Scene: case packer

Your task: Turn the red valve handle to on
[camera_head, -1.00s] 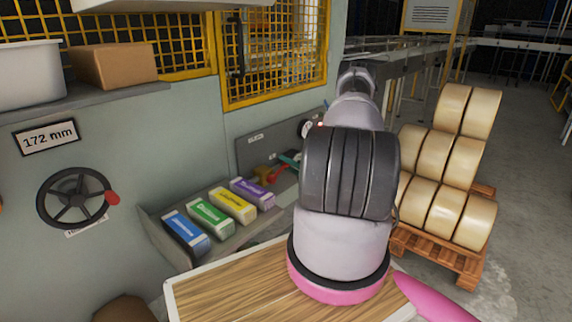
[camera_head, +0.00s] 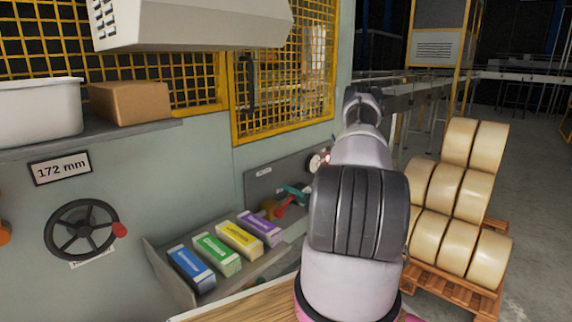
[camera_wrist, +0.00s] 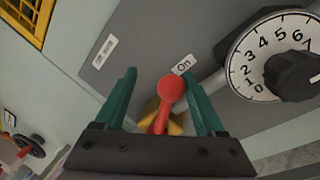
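The red valve handle (camera_wrist: 172,92) shows in the wrist view, its round end pointing up toward a small "On" label (camera_wrist: 184,65). Its brass-yellow body (camera_wrist: 177,124) is partly hidden behind it. My gripper (camera_wrist: 160,72) has its two teal fingers apart, one on each side of the handle, with visible gaps. How deep the handle sits between the fingers is hard to judge. In the head view the red handle (camera_head: 284,208) and my gripper's teal fingers (camera_head: 296,193) are small, beside my arm, at the grey panel.
A numbered dial with a black knob (camera_wrist: 292,75) is close to the right finger. The grey panel (camera_head: 262,184) sits above a tray (camera_head: 165,256) of coloured boxes. A handwheel (camera_head: 82,230) is at left. A pallet of rolls (camera_head: 459,258) stands right of my arm.

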